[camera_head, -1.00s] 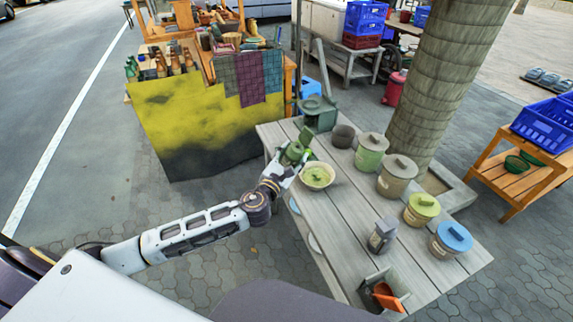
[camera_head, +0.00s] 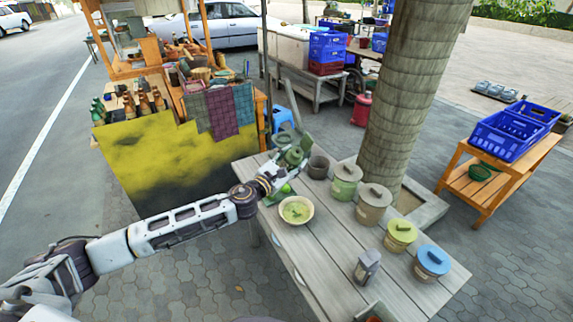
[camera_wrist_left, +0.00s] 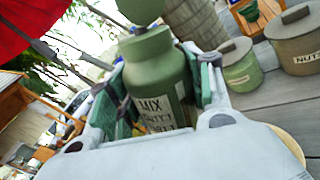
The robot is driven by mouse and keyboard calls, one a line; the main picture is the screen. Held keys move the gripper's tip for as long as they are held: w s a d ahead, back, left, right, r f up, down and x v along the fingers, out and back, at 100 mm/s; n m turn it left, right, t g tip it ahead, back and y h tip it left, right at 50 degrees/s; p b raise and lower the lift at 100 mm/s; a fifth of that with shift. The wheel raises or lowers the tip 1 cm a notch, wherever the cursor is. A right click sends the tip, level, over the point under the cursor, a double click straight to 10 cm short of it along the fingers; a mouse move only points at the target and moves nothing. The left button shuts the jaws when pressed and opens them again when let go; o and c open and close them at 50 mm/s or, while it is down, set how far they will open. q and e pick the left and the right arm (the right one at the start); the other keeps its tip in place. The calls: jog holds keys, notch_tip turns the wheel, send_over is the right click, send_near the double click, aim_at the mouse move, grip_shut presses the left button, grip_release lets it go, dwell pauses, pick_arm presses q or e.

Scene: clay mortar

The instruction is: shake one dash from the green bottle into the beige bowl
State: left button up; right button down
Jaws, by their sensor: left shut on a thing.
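The green bottle (camera_head: 294,157) is in my left gripper (camera_head: 283,172) at the far left part of the wooden table. In the left wrist view the bottle (camera_wrist_left: 158,75) stands between the two fingers, with a label reading "MIX" and smaller, unclear words. The left gripper (camera_wrist_left: 160,105) is shut on it. The beige bowl (camera_head: 296,210) sits on the table, nearer than the gripper, with pale green contents. The held bottle is beyond the bowl's far rim, not over its middle. My right gripper is not in view.
Lidded pots stand along the table's right side: green (camera_head: 345,180), grey-brown (camera_head: 373,203), yellow-lidded (camera_head: 400,235) and blue-lidded (camera_head: 432,262). A dark cup (camera_head: 318,167) is close to the gripper. A grey container (camera_head: 367,266) stands nearer. The table's middle is clear.

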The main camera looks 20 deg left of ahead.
pick_arm(q)
jog(key=shift+w+d+f+m+h, duration=0.1)
jog(key=shift+w+d+m+h, duration=0.3)
jog(key=shift+m+h, duration=0.15)
jog(key=shift+d+f+m+g+h+p, duration=0.3)
jog(key=shift+f+h, duration=0.1)
jog(key=shift+f, duration=0.1)
jog(key=shift+d+f+m+g+h+p, duration=0.15)
jog(key=shift+f+m+g+h, duration=0.15)
jog(key=shift+f, duration=0.2)
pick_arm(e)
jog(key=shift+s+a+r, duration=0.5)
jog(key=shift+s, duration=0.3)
pick_arm(q)
jog(key=shift+f, duration=0.15)
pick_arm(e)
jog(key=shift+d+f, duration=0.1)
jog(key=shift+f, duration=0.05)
